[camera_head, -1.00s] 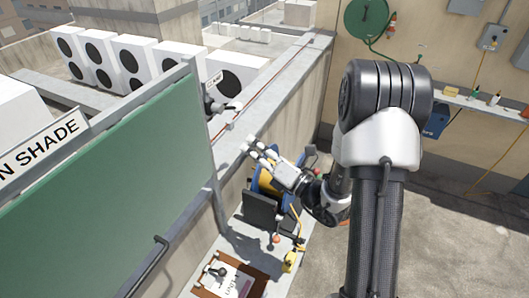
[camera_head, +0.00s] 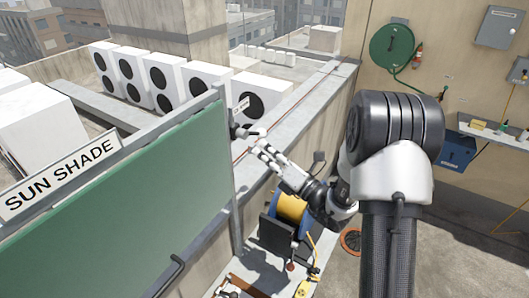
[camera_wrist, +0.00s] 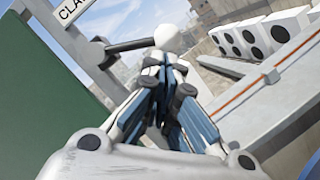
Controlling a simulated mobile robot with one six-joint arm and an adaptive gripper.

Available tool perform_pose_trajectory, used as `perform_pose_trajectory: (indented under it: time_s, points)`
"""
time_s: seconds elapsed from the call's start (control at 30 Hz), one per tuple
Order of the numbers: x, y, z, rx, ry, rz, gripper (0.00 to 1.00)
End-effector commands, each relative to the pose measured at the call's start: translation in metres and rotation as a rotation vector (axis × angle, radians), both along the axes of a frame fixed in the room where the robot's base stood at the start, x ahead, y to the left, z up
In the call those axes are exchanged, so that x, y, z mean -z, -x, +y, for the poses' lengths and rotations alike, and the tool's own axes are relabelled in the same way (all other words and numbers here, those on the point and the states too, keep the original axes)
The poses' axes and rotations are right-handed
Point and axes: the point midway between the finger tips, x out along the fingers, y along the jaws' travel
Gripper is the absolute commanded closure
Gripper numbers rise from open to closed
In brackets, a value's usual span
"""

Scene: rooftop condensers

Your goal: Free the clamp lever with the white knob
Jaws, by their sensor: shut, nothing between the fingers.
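The clamp lever (camera_wrist: 128,44) is a dark bar at the edge of the green sun shade, below a white sign that is partly cut off. Its white knob (camera_wrist: 168,36) is at the lever's right end. In the head view the lever's knob (camera_head: 257,132) shows small beside the shade's post. My gripper (camera_head: 262,148) is just below and near the knob. In the wrist view my gripper (camera_wrist: 162,66) is shut and empty, its fingertips appearing right under the knob. I cannot tell whether they touch it.
The green sun shade (camera_head: 130,205) fills the left side. A concrete parapet (camera_head: 300,98) runs behind the lever, with white condensers (camera_head: 170,82) beyond. Open floor lies at the right.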

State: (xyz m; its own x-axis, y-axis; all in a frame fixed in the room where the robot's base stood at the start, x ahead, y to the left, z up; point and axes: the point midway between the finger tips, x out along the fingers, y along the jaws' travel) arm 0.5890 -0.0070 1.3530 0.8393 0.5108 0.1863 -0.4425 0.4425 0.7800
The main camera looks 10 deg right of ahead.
Motion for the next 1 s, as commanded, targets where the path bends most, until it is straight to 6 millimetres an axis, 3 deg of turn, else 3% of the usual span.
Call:
perform_pose_trajectory:
  time_s: [1.0]
  points:
    - [-0.0095, -0.0102, -0.0104, 0.0, 0.159, -0.162, 1.0]
